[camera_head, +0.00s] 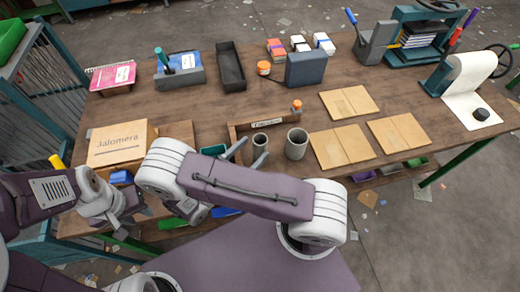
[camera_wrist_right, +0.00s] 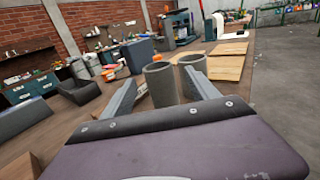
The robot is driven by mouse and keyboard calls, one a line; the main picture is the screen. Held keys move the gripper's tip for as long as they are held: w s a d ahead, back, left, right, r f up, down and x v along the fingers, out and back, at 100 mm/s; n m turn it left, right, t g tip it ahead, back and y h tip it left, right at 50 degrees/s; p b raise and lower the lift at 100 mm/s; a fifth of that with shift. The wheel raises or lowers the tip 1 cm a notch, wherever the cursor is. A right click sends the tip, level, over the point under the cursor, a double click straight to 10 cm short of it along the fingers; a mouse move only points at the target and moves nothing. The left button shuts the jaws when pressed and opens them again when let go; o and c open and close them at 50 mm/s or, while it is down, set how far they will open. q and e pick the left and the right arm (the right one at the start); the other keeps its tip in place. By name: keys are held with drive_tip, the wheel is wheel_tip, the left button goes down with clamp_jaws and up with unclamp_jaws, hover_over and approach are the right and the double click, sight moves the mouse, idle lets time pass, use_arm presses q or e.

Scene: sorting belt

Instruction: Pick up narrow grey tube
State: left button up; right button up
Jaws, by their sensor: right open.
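The narrow grey tube (camera_head: 260,141) stands upright on the brown table, just beyond my right gripper's fingers. It also shows in the right wrist view (camera_wrist_right: 160,85), between and ahead of the two fingers, its lower part hidden by the gripper. My right gripper (camera_head: 249,153) is open and empty, and its fingers also show in the right wrist view (camera_wrist_right: 160,92). A wider grey tube (camera_head: 297,146) stands to the right of the narrow one; in the right wrist view (camera_wrist_right: 190,70) it is partly behind the right finger. My left gripper (camera_head: 128,207) is at the left, its jaws unclear.
A wooden tray (camera_head: 233,133) with a label lies close behind the narrow tube. A cardboard box (camera_head: 120,145) is at the left. Flat cardboard pieces (camera_head: 342,147) lie right of the wider tube.

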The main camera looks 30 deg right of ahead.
drive_tip(key=x, duration=0.5)
drive_tip(key=shift+f+p, duration=0.2)
drive_tip(key=shift+p, duration=0.2)
use_arm(q)
drive_tip(key=shift+r, duration=0.5)
use_arm(e)
drive_tip(key=shift+a, duration=0.15)
drive_tip(key=shift+c, duration=0.3)
drive_tip(key=c, duration=0.5)
clamp_jaws()
